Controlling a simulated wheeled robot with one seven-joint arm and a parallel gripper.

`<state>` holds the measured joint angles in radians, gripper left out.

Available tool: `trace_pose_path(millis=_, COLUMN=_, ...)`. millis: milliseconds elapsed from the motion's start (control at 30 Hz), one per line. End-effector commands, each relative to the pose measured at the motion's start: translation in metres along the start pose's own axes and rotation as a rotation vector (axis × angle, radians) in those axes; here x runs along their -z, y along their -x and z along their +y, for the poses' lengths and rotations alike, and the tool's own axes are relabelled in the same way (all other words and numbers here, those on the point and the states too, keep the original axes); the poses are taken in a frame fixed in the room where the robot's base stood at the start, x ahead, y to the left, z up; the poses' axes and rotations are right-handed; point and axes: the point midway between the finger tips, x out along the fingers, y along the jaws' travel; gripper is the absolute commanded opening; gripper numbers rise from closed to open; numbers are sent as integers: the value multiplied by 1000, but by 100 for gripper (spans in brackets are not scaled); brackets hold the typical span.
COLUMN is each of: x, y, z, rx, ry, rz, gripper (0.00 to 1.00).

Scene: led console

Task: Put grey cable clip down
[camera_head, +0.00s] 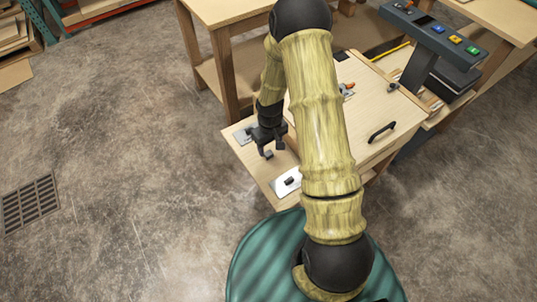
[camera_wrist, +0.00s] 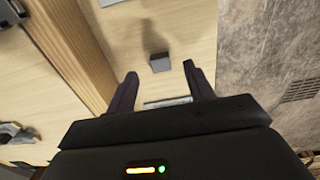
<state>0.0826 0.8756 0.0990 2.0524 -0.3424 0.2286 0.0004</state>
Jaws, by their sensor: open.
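The grey cable clip looks to be the small grey block (camera_wrist: 160,62) in the wrist view. It lies between and just beyond my fingertips, over the pale wooden bench top (camera_wrist: 205,30). A dark shadow falls beside it; I cannot tell for certain whether it rests fully on the wood. My gripper (camera_wrist: 160,70) is open, with a finger on each side of the block and gaps between. In the head view my gripper (camera_head: 272,150) points down at the near left part of the bench top (camera_head: 262,178), and the clip is hard to make out there.
A pale plate (camera_head: 245,133) lies left of my gripper, and a white plate with a dark piece (camera_head: 287,181) lies nearer. A wooden panel with a black handle (camera_head: 381,131) is to the right. A console with coloured buttons (camera_head: 437,30) stands at the back right.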

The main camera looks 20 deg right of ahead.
Motion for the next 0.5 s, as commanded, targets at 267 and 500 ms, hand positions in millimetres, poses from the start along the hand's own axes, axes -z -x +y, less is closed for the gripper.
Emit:
trace_pose_path(millis=267, x=-3, y=-39, z=0, rx=1, ry=1, rz=-3, gripper=53)
trace_pose_path(millis=500, x=-2, y=-46, z=0, rx=0, ry=0, rz=0, gripper=53)
